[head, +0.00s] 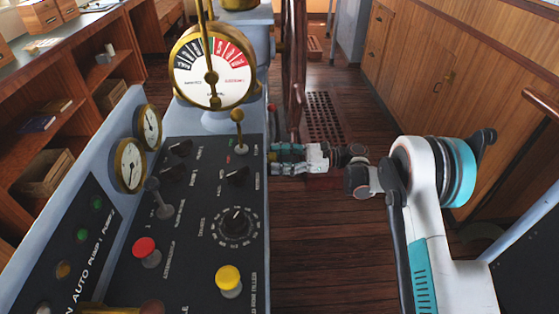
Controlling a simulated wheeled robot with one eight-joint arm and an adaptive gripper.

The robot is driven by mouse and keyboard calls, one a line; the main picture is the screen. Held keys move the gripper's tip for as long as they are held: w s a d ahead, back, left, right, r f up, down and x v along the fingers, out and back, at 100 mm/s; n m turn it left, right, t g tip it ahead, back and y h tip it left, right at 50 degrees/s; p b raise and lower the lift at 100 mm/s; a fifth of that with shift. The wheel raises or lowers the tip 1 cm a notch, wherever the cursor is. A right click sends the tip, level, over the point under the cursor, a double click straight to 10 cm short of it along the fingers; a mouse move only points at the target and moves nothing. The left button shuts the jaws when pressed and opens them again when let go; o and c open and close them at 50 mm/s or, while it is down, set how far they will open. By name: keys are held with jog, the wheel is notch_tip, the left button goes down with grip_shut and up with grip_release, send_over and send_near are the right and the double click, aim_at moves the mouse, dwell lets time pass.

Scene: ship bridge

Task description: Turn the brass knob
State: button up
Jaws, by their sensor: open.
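A small brass ball on a short stem (237,115) stands upright at the far right corner of the dark control panel (190,265). Brass-coloured metal (92,309) also shows, cut off, at the bottom edge of the picture. I cannot tell for sure which of these is the brass knob. My gripper (274,159) points left at the panel's right edge, a little nearer than the brass ball and to its right. It is open, and nothing shows between its fingers. The fingertips look small and lie close to the panel side; contact is unclear.
The panel carries a black rotary dial (236,223), a red button (145,247), a yellow button (228,279) and a grey lever (155,195). A large brass-rimmed telegraph dial (214,70) stands behind. Wooden floor (315,240) is clear right of the panel; cabinets (450,60) line the right.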

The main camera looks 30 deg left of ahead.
jog(key=c, duration=1.1)
jog(key=shift+o, duration=0.2)
jog(key=shift+n, duration=0.4)
jog(key=shift+f+n+g, duration=0.15)
jog(key=shift+n+g, duration=0.05)
jog(key=shift+n, duration=6.05)
jog(key=shift+f+n+g, duration=0.1)
jog(key=shift+n+g, duration=0.1)
jog(key=shift+n, duration=6.05)
